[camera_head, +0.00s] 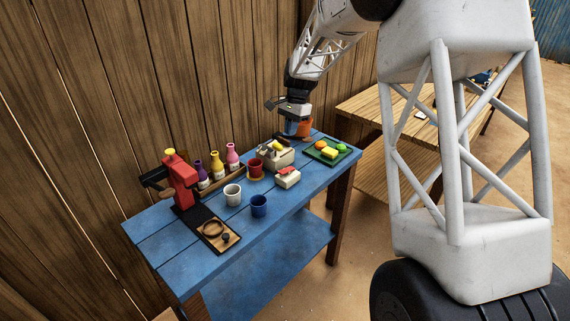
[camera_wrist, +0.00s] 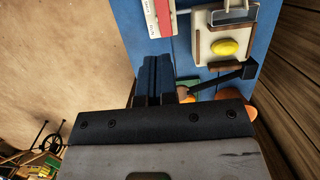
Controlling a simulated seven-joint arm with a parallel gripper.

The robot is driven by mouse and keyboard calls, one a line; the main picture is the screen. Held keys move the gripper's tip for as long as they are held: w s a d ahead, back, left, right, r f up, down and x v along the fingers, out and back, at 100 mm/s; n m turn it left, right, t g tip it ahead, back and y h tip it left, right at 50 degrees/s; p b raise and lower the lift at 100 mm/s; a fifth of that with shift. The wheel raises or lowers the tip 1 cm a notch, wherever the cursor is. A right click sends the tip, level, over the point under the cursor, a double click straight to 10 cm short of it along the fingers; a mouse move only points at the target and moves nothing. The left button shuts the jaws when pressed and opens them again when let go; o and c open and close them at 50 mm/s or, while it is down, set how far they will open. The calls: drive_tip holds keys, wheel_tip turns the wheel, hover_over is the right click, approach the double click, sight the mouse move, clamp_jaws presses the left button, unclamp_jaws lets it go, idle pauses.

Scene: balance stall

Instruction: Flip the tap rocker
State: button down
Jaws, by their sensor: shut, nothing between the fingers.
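A small off-white box with a red rocker-like top (camera_head: 288,174) sits on the blue table, in front of a larger cream device (camera_head: 276,155) with a yellow part on it. Which part is the tap rocker is not certain; the red-topped box is the likeliest. In the wrist view, the red-topped box (camera_wrist: 160,18) is cut off at the top edge, and the cream device with its round yellow part (camera_wrist: 225,48) is to its right. My gripper (camera_head: 291,133) is shut and empty, low over the back right of the table, apart from the red-topped box. In the wrist view its fingers (camera_wrist: 154,72) are together.
An orange object (camera_head: 305,127) stands close beside my gripper. A green tray (camera_head: 318,157) with coloured pieces is to the right. Cups, bottles in a wooden rack and a red machine (camera_head: 180,177) fill the left. A plank wall stands behind.

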sight(284, 171)
drive_tip(key=x, duration=1.4)
